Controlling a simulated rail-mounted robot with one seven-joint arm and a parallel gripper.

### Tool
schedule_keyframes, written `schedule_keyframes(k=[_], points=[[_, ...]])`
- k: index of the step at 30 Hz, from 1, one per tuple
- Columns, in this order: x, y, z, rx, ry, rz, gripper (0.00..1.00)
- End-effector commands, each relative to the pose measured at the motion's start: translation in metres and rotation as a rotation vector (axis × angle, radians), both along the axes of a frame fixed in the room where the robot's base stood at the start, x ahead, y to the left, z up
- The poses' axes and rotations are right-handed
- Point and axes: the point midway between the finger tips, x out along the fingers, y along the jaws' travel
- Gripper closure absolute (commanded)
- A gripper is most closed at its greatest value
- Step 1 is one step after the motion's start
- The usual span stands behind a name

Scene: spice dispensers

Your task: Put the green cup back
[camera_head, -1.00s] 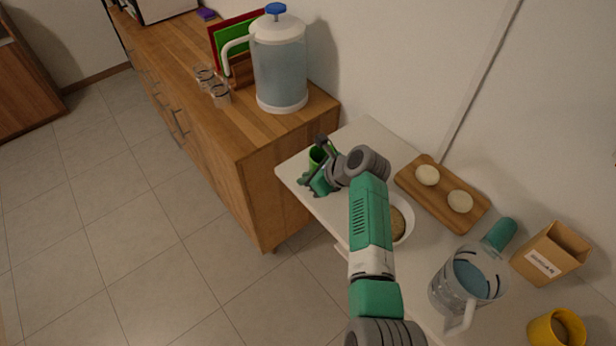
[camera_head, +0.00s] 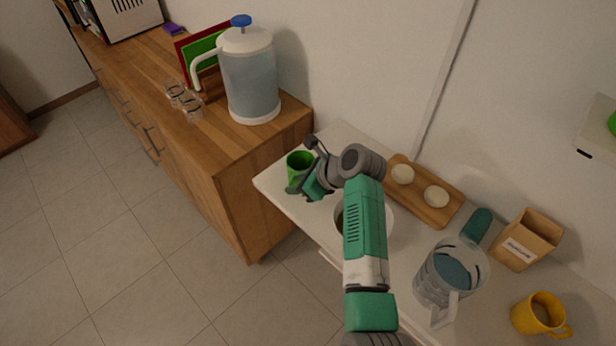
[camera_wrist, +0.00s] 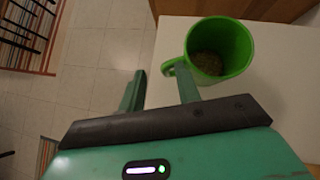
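The green cup (camera_head: 299,162) stands upright on the far left corner of the white table (camera_head: 275,186). In the wrist view the green cup (camera_wrist: 221,46) shows from above, with brownish contents inside. Its handle points left, close to the tip of my right-hand finger; I cannot tell if they touch. My gripper (camera_wrist: 160,74) is open, with nothing between its fingers. In the head view my gripper (camera_head: 306,182) is low beside the cup, on its near side, and hides a little of it.
A tray (camera_head: 436,207) with two pale round pieces, a bowl (camera_head: 380,222), a clear pitcher (camera_head: 439,290), a labelled box (camera_head: 526,240) and a yellow mug (camera_head: 538,315) stand on the table. A wooden cabinet holds a large water dispenser (camera_head: 249,80) and glasses. A shelf (camera_head: 599,137) is at right.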

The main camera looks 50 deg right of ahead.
Motion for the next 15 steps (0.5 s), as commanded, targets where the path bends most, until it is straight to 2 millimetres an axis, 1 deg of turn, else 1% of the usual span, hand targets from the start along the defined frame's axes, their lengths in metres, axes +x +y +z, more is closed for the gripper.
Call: schedule_keyframes(k=[1, 3, 6, 10, 15], points=[[-0.01, -0.003, 0.01, -0.003, -0.001, -0.001, 0.67], [-0.021, -0.006, 0.022, -0.003, -0.002, -0.001, 0.67], [-0.034, -0.009, 0.034, -0.001, 0.0, -0.001, 0.67], [-0.043, -0.011, 0.044, 0.0, 0.001, 0.0, 0.67], [-0.047, -0.012, 0.047, 0.0, 0.001, 0.001, 0.67]])
